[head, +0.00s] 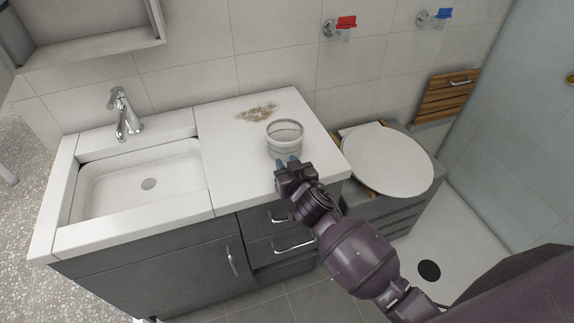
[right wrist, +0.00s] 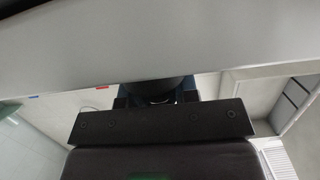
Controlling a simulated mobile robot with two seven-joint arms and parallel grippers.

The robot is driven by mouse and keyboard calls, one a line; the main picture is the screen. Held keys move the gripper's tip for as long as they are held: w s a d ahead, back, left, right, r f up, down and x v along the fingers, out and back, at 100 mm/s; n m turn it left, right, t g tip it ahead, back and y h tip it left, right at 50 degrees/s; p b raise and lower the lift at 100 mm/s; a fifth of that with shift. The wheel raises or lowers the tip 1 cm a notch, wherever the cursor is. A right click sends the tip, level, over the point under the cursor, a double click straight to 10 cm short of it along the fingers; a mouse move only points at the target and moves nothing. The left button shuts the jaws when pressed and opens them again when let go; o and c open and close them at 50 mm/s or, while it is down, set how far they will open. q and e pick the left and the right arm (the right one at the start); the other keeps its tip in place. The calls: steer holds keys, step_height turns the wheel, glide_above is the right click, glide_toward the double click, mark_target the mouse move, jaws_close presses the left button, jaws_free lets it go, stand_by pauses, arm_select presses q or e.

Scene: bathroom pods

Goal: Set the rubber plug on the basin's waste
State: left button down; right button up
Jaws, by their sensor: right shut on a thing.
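The white basin (head: 110,193) is set in the left of the counter, below a chrome tap. Its round grey waste (head: 148,184) shows bare in the basin floor. My right gripper (head: 287,163) is over the counter's front part, well right of the basin, with its fingertips just in front of a glass cup. It is shut on a dark, rounded thing, seen between the fingers in the right wrist view (right wrist: 158,88), which I take for the rubber plug. Gripper and fingers hide most of it. My left gripper is not in view.
The glass cup (head: 285,138) stands on the counter (head: 232,150), close to my right fingertips. The tap (head: 123,113) rises behind the basin. A toilet (head: 388,160) is on the right. The counter between cup and basin is clear.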

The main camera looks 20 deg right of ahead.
steer(key=shift+f, duration=0.15)
steer(key=o, duration=0.9)
steer(key=shift+r, duration=0.3)
steer(key=s+r, duration=0.2)
steer(key=s, duration=1)
steer(key=shift+d+p, duration=0.25)
steer(key=shift+p, duration=0.05)
